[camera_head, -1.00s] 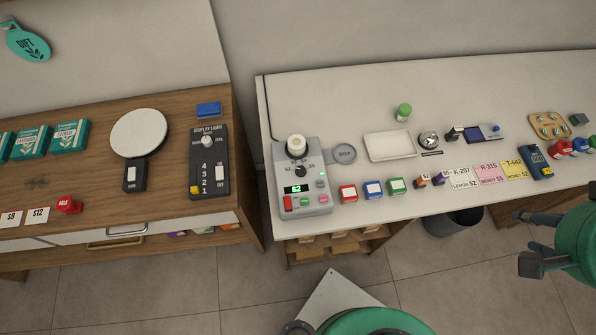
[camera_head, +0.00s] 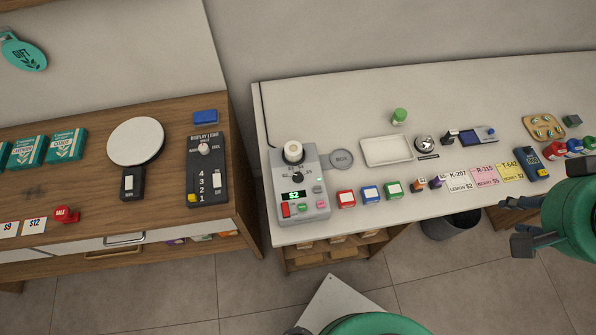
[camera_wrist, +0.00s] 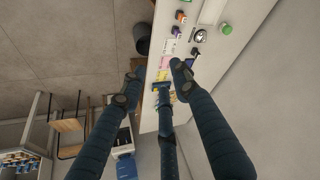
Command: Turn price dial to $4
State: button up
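The price machine (camera_head: 301,207) is a grey box at the left end of the white counter. Its small black dial (camera_head: 297,177) sits above a green-lit display (camera_head: 293,195) that reads $2. Small price marks surround the dial, too small to read fully. A round white-topped knob or roll (camera_head: 293,151) stands at the machine's back. My gripper (camera_head: 510,222) is at the right edge of the head view, in front of the counter and far from the dial. In the wrist view my gripper's fingers (camera_wrist: 152,84) are spread wide with nothing between them.
Red, blue and green blocks (camera_head: 371,193) stand right of the machine. A white tray (camera_head: 387,151), a green-capped bottle (camera_head: 399,116) and price cards (camera_head: 485,175) are on the counter. A wooden counter (camera_head: 70,185) stands left across a gap. A dark bin (camera_head: 450,226) is below.

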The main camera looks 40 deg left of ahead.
jog(key=w+a+f+n+g, duration=0.2)
jog(key=w+a+n, duration=0.3)
jog(key=a, duration=0.6)
jog(key=n+g+p, duration=0.3)
jog(key=n, duration=0.5)
send_over(298, 175)
notch_tip(298, 175, down, 18)
jog(key=shift+f, duration=0.1)
jog(key=shift+f, duration=0.15)
notch_tip(298, 175, down, 14)
jog(key=shift+r+b, duration=0.25)
jog(key=shift+b, duration=0.55)
jog(key=shift+m, duration=0.3)
grip_shut()
